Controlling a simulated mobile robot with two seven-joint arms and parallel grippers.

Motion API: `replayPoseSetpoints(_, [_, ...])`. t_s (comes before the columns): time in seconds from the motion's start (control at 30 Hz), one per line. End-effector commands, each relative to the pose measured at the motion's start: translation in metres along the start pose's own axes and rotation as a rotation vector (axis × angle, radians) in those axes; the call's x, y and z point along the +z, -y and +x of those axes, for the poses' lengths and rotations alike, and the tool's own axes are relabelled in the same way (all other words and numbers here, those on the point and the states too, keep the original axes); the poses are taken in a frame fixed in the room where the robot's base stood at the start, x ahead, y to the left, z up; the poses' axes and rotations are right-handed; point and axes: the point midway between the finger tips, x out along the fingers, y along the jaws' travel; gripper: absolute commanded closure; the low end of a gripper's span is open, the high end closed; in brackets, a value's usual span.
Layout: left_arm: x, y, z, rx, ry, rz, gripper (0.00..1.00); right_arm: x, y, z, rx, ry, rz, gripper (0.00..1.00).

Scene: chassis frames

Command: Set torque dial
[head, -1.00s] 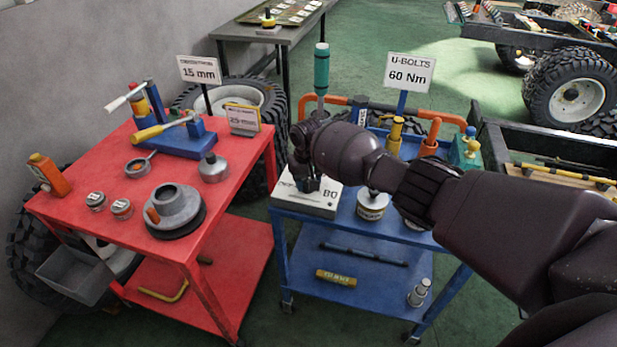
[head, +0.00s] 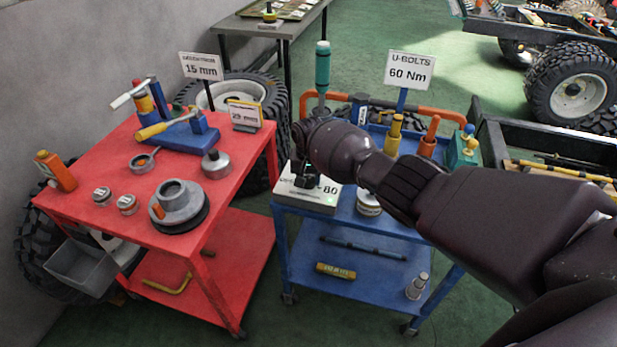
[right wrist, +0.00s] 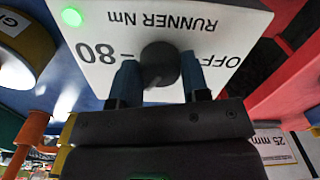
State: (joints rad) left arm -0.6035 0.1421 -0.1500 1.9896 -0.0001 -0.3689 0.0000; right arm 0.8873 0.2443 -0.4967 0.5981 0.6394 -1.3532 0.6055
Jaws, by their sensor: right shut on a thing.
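The torque dial is a dark round knob (right wrist: 159,64) on a white box (right wrist: 105,20) lettered "RUNNER Nm", with "OFF" and "80" beside the knob in the right wrist view. A green light (right wrist: 71,17) glows on the box. The box (head: 293,193) stands on the blue cart's top. My right gripper (head: 310,177) reaches down over it. Its two blue fingers (right wrist: 161,80) are shut on the knob, one on each side. The knob's pointer and any marks behind the fingers are hidden. A sign (head: 410,71) reads "U-BOLTS 60 Nm". My left gripper is out of view.
A tall teal-handled tool (head: 322,66) stands behind my wrist. A round tin (head: 368,203) sits right of the box. Yellow (head: 394,135) and orange (head: 429,138) tools stand at the cart's back. A red cart (head: 110,222) with parts is on the left.

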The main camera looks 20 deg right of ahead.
Motion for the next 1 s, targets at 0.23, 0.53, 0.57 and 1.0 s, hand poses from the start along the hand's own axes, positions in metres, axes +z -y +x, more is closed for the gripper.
replayPoseSetpoints(0.23, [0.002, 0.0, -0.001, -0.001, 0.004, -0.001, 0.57, 0.0, 0.0, 0.0, 0.0, -0.001, -0.001, 0.47])
replayPoseSetpoints(0.53, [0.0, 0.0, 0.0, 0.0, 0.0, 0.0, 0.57, 0.0, 0.0, 0.0, 0.0, -0.001, -0.001, 0.32])
replayPoseSetpoints(0.57, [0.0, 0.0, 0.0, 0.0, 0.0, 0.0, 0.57, 0.0, 0.0, 0.0, 0.0, -0.001, -0.001, 0.32])
replayPoseSetpoints(1.0, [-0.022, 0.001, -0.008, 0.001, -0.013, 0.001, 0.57, -0.001, 0.0, -0.054, -0.002, -0.003, -0.002, 0.32])
